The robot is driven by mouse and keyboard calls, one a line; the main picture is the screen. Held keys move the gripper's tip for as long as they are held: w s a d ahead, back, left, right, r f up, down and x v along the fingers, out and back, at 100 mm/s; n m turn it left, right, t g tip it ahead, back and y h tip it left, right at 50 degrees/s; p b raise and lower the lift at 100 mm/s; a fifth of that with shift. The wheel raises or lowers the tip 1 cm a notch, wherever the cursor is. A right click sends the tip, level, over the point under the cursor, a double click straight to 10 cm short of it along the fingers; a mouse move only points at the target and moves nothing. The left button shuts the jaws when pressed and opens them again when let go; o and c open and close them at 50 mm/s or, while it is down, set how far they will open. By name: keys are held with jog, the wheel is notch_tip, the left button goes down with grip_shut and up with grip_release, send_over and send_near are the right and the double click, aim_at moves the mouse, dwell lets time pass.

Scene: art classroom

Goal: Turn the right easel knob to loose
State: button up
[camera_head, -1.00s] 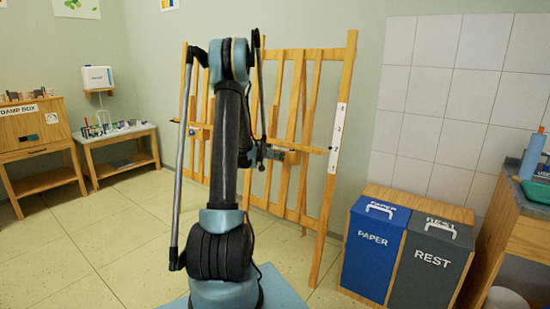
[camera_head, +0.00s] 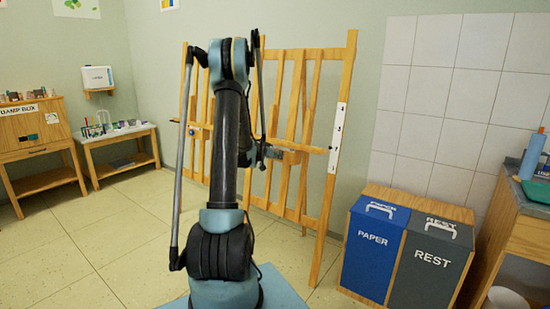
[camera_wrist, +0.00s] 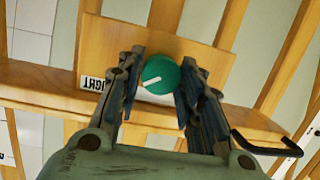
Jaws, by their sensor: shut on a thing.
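The green round knob (camera_wrist: 163,75) sits between the two fingers of my gripper (camera_wrist: 160,80) in the wrist view. The fingers are shut on its sides. Its white pointer line points left and slightly down in the picture. The knob is on the wooden easel (camera_wrist: 210,58), above a horizontal rail. A white label (camera_wrist: 93,80) left of the knob shows part of a word, with the left finger beside it. In the head view the right easel (camera_head: 322,200) stands behind my arm. My gripper is close to its rail, and the knob is hidden there.
A white marked strip (camera_head: 337,125) is on the easel's right post. A second easel (camera_head: 200,145) stands to the left. Blue PAPER (camera_head: 368,255) and grey REST (camera_head: 432,262) bins stand at right. The floor at left is open.

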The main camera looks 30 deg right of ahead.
jog(key=shift+w+a+f+n+g+h, duration=0.15)
jog(key=shift+n+g+h, duration=0.5)
jog(key=shift+n, duration=2.75)
jog(key=shift+w+f+n+g+h, duration=0.1)
jog(key=shift+n+g+h, duration=0.5)
jog(key=shift+n, duration=2.8)
jog(key=shift+w+a+f+n+g+h, duration=0.25)
jog(key=shift+n+h, duration=0.7)
jog(key=shift+n, duration=2.45)
jog(key=shift+s+d+r, duration=0.1)
jog(key=shift+d+r, duration=0.05)
jog(key=shift+d, duration=0.05)
jog(key=o, duration=1.1)
jog(key=shift+c, duration=0.2)
jog(key=f+v, duration=0.1)
jog(key=v, duration=0.7)
jog(key=shift+r, duration=0.45)
